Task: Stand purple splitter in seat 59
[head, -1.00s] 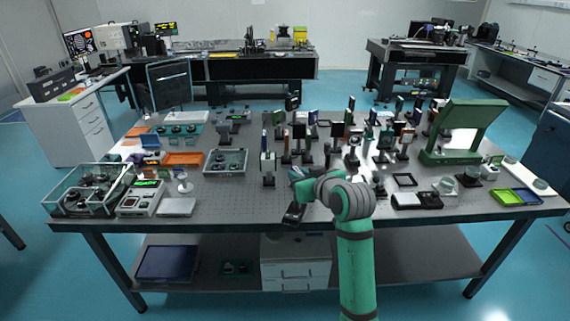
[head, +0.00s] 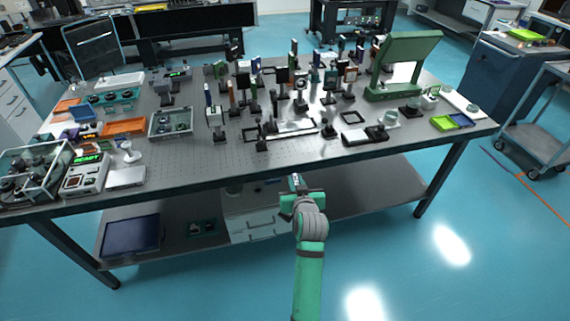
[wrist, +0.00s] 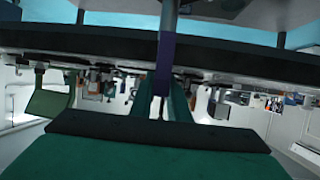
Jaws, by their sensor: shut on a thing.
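My gripper (head: 295,184) is in front of the table's near edge, outside the tabletop in the head view. In the wrist view, which looks upside down, my gripper (wrist: 165,100) is shut on a narrow purple piece, the purple splitter (wrist: 165,58), with a grey post-like part running on to the top edge. In the head view the splitter is too small and covered to make out. Seat 59 cannot be told apart; no seat number is readable.
The optical table (head: 225,170) carries many upright mounted optics in its middle and a big green frame (head: 398,65) at the right. Trays and boxes stand at the left, with a glass-sided case (head: 38,168) at the near left. The front strip left of centre is mostly bare.

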